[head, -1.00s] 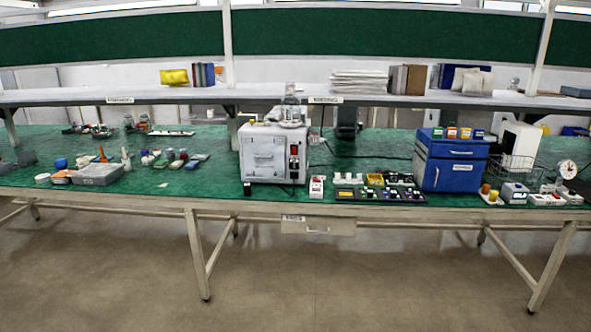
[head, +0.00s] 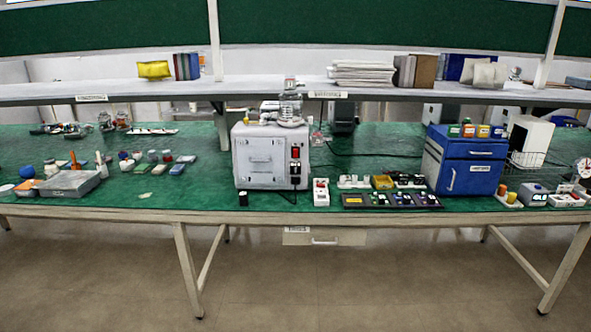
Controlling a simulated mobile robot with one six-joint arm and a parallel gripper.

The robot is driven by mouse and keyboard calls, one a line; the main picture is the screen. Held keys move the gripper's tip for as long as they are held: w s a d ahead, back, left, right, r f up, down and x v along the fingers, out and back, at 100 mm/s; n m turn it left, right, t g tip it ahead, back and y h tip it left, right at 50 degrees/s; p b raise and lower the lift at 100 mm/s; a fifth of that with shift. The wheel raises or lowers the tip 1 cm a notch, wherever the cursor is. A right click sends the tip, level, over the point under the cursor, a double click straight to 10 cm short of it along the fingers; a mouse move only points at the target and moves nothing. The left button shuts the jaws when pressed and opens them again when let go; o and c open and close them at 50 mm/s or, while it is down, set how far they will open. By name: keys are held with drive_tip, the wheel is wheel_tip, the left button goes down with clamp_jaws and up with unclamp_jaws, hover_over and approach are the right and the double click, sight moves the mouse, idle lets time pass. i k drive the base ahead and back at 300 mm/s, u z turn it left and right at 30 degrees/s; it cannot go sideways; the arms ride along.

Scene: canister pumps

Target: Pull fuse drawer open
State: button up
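A pale drawer (head: 310,237) hangs under the front edge of the workbench, a little right of the picture's middle. It has a small label at its upper left, too small to read, and a light bar handle (head: 324,242) below. The drawer looks shut, though its depth is hard to judge from here. Other drawer fronts show on the grey cabinet (head: 262,177) and the blue cabinet (head: 466,168) on the bench; which one is the fuse drawer I cannot read. My gripper is not in view.
The green-topped workbench (head: 150,200) spans the view, with a shelf (head: 240,88) above. A slanted bench leg (head: 187,268) stands left of the under-bench drawer. A black-based module row (head: 391,201) sits near the front edge. The floor (head: 320,290) ahead is clear.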

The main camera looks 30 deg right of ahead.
sight(294, 167)
drive_tip(key=u, duration=0.4)
drive_tip(key=i, duration=0.85)
drive_tip(key=u, duration=0.45)
